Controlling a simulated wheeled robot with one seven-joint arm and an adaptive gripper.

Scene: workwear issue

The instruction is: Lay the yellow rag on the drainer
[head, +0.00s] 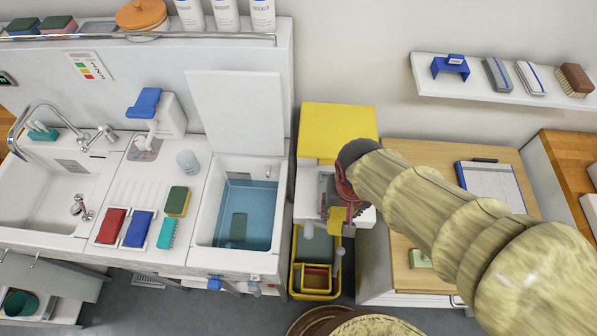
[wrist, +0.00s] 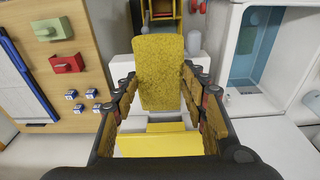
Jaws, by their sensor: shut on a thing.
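The yellow rag (wrist: 159,70) is a flat, textured piece held between the fingers of my gripper (wrist: 160,88) in the wrist view. In the head view a small yellow part of the rag (head: 337,217) shows under my gripper (head: 338,200), over the grey and yellow cart. My arm hides part of the gripper there. The drainer (head: 143,191) is the white ribbed area between the sink and the water basin, left of my gripper. On its front part lie a red cloth (head: 110,226) and a blue cloth (head: 138,229).
A teal brush (head: 167,232) and a green-yellow sponge (head: 177,201) lie at the drainer's right side. The water basin (head: 247,215), its raised lid (head: 237,112) behind, stands between drainer and gripper. A white cup (head: 187,161) and a blue-topped dispenser (head: 150,110) stand behind. The drainer's back ribs are bare.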

